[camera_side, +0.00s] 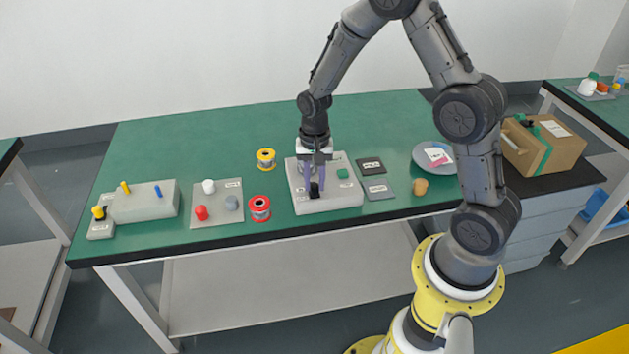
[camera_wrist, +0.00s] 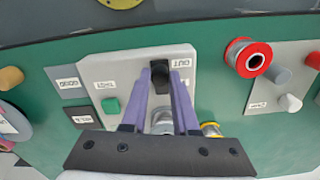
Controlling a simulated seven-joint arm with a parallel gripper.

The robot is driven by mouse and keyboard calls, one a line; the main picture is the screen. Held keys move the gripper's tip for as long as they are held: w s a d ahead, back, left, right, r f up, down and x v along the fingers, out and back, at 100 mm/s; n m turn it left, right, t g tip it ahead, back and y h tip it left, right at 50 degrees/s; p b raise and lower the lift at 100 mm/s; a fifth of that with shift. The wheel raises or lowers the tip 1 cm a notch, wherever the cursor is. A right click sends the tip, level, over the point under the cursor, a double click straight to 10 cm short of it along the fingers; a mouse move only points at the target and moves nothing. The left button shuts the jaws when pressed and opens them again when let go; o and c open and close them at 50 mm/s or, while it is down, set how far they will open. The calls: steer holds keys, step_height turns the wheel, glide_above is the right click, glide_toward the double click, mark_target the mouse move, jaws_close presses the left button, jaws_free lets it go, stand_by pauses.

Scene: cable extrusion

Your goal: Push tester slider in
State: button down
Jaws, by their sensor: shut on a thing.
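The tester (camera_side: 328,200) is a light grey box on the green bench, with a green button (camera_side: 341,173). It also shows in the wrist view (camera_wrist: 130,68). Its slider has a black knob (camera_wrist: 160,70) at the edge beside a label reading OUT (camera_wrist: 183,62). My gripper (camera_side: 315,188) points down over the tester. Its two purple fingers (camera_wrist: 164,76) lie on either side of the black knob and are shut on it. A silver round part (camera_wrist: 162,121) shows between the fingers, partly hidden by my gripper.
A red spool (camera_side: 260,208) and a yellow spool (camera_side: 266,159) stand left of the tester. Dark (camera_side: 370,166) and grey (camera_side: 378,188) labelled pads and a tan cylinder (camera_side: 420,187) lie to its right. A pad with coloured caps (camera_side: 217,204) is farther left.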

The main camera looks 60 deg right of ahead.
steer(key=shift+w+d+r, duration=0.1)
steer(key=shift+w+d, duration=1.05)
steer(key=shift+w, duration=0.05)
steer(key=c, duration=0.7)
jaws_free()
steer(key=shift+s, duration=0.1)
step_height(320, 180, up, 14)
steer(key=shift+f, duration=0.1)
steer(key=shift+a, duration=0.1)
